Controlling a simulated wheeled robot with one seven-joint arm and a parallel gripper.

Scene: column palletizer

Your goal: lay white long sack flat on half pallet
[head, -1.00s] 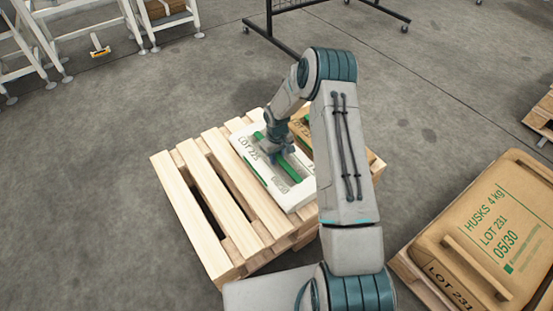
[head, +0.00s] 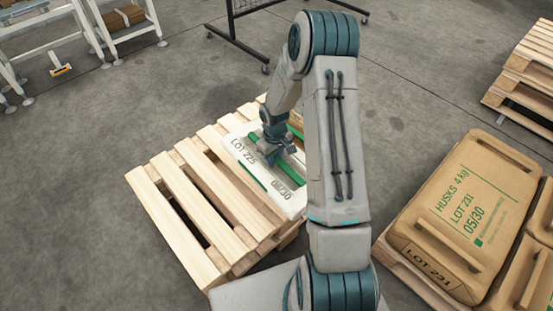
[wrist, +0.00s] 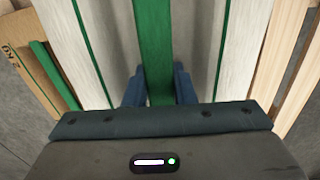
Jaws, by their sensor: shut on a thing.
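My gripper (head: 281,158) is above the sack, pointing down, and is shut on that green bar. In the wrist view the bar passes between the two fingers of my gripper (wrist: 158,88), with the white sack (wrist: 110,45) on both sides. I cannot tell whether the sack's underside fully touches the slats. My arm hides its far right side.
A brown sack with a green bar (wrist: 30,72) lies beside the white one. Brown HUSKS sacks (head: 470,205) lie on a pallet at the right. An empty pallet (head: 525,70) stands at far right, a dark rack (head: 240,35) behind. The half pallet's left slats are bare.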

